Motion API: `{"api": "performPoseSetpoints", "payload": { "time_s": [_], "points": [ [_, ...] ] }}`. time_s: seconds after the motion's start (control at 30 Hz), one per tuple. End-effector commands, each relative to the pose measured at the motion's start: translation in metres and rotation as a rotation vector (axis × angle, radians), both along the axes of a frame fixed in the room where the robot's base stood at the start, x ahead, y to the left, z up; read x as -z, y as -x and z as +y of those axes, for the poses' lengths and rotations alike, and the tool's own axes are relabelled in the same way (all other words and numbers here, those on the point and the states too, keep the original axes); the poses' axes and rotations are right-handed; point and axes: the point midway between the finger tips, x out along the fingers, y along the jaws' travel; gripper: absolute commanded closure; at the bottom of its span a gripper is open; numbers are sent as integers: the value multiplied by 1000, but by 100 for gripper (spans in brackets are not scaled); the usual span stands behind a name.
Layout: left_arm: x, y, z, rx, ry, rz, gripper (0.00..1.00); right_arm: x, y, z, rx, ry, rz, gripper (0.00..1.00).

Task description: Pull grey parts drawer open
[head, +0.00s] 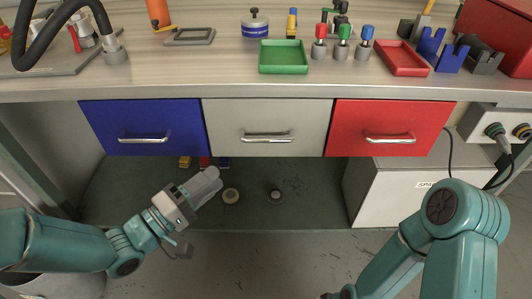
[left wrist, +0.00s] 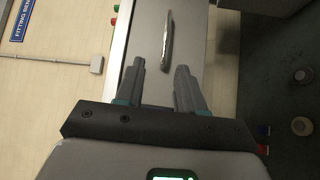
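The grey parts drawer (head: 225,115) is the middle of three drawers under the worktop. It looks shut, its front level with the blue and red ones. Its silver bar handle (head: 267,137) is bare. My left gripper (head: 210,180) is below and left of the handle in the head view, apart from it. In the left wrist view, its two dark fingers (left wrist: 160,68) stand open with nothing between them. The handle (left wrist: 167,40) shows beyond the fingertips, on the grey drawer front (left wrist: 150,45). My right arm shows at lower right; its gripper is out of the picture.
The blue drawer (head: 145,115) and red drawer (head: 385,115) flank the grey one. The worktop (head: 220,82) juts over them, carrying a green tray (head: 283,57) and tools. A white cabinet (head: 395,195) stands below right. The space before the grey drawer is clear.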

Motion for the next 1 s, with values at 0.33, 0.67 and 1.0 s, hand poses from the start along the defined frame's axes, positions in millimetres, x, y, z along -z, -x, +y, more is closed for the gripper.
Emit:
{"api": "performPoseSetpoints", "payload": {
  "time_s": [0.33,0.67,1.0],
  "points": [
    [15,-5,-6,-5,-4,-13,62,23,-1,-1,3,0,-1,57],
    [7,-58,-60,-3,-3,-16,62,36,-3,-3,13,2,-7,57],
    [-2,-106,-105,-6,-3,-13,62,47,-6,-6,23,4,-11,57]
  ]
}}
